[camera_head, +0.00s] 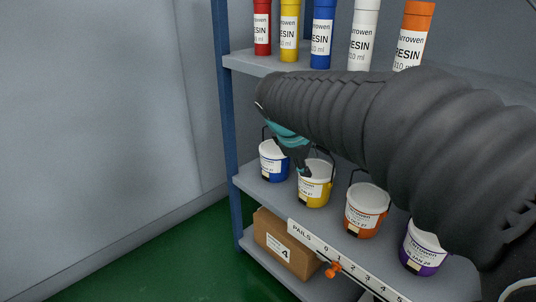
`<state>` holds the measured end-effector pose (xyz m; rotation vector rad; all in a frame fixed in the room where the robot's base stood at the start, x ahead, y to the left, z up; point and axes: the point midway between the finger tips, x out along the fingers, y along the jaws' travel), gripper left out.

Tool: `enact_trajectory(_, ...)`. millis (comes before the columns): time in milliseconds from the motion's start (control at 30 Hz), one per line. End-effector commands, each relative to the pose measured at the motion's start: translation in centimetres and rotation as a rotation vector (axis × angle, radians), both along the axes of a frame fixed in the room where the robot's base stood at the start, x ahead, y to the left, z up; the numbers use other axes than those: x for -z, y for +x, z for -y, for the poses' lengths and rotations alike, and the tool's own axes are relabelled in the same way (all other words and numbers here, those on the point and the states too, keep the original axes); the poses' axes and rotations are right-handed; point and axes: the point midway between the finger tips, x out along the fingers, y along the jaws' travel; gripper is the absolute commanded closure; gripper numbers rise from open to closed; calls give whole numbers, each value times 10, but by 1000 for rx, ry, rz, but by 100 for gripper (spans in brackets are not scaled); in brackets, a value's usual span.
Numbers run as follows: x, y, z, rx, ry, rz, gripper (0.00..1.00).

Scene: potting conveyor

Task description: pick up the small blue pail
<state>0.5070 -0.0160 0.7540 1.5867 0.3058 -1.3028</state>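My gripper (302,171), teal and dark grey, reaches down from the sleeved arm. It overlaps the right part of the blue pail in the picture, and its tips show in front of the left side of the yellow pail (318,194). Whether it touches either pail cannot be told. The arm and gripper hide part of the blue pail's top. The spacing of the fingers is not clear.
An orange pail (362,224) and a purple pail (420,261) stand farther right on the middle shelf (249,183). Several resin bottles stand on the shelf above (243,61). A cardboard box (279,249) sits below. A blue post (226,130) rises at the left.

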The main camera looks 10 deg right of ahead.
Motion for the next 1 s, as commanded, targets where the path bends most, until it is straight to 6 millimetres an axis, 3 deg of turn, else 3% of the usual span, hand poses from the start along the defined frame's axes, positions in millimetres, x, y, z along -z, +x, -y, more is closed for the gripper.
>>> enact_trajectory(33, 3, 24, -6, -63, -66, -31, 60)
enact_trajectory(200, 7, 93, -23, -263, -293, -119, 60)
enact_trajectory(467, 26, 178, -59, -502, -596, -247, 60)
enact_trajectory(600, 43, 225, -89, -630, -780, -325, 60)
enact_trajectory(800, 64, 270, -126, -756, -991, -414, 60)
enact_trajectory(1000, 74, 288, -141, -801, -1082, -454, 60)
